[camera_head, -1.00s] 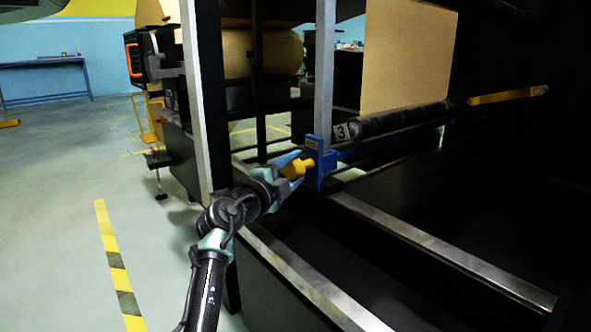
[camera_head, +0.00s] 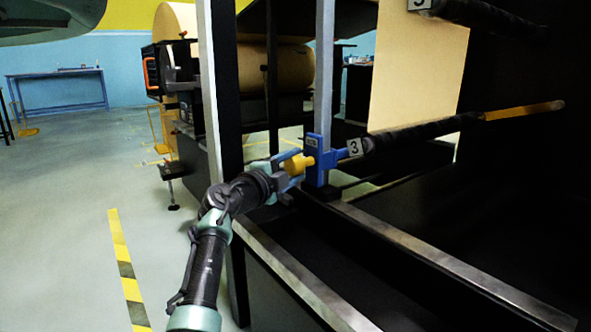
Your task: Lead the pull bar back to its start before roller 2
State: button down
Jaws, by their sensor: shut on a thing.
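My gripper (camera_head: 298,164) is shut on a yellow knob (camera_head: 297,163) at the front side of a blue end block (camera_head: 318,163). The block appears to be the near end of the pull bar. It stands at the foot of a grey upright, just above a metal rail (camera_head: 420,255). A short blue part shows right of the block; the rest of the bar is hidden behind it or in the dark. Roller 3 (camera_head: 410,135), dark with a "3" plate, lies just right of the block. I see no roller marked 2.
A sheet of brown kraft paper (camera_head: 420,70) hangs behind roller 3. Another dark roller (camera_head: 490,15) is at the top right. A pale frame post (camera_head: 210,90) stands left of my gripper.

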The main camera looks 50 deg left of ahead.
jog(key=shift+s+a+r, duration=0.2)
jog(key=shift+r, duration=0.05)
jog(key=shift+a+r, duration=0.15)
jog(key=shift+r, duration=0.85)
jog(key=shift+a+r, duration=0.15)
jog(key=shift+r, duration=0.85)
jog(key=d+r+p, duration=0.2)
jog(key=r+p, duration=1.4)
jog(key=r, duration=0.5)
jog(key=d+r+p, duration=0.3)
jog(key=r+p, duration=1.2)
jog(key=r, duration=0.6)
jog(key=shift+d+r+p, duration=0.15)
jog(key=shift+r+p, duration=0.2)
jog(key=shift+r, duration=0.05)
jog(key=shift+w, duration=0.1)
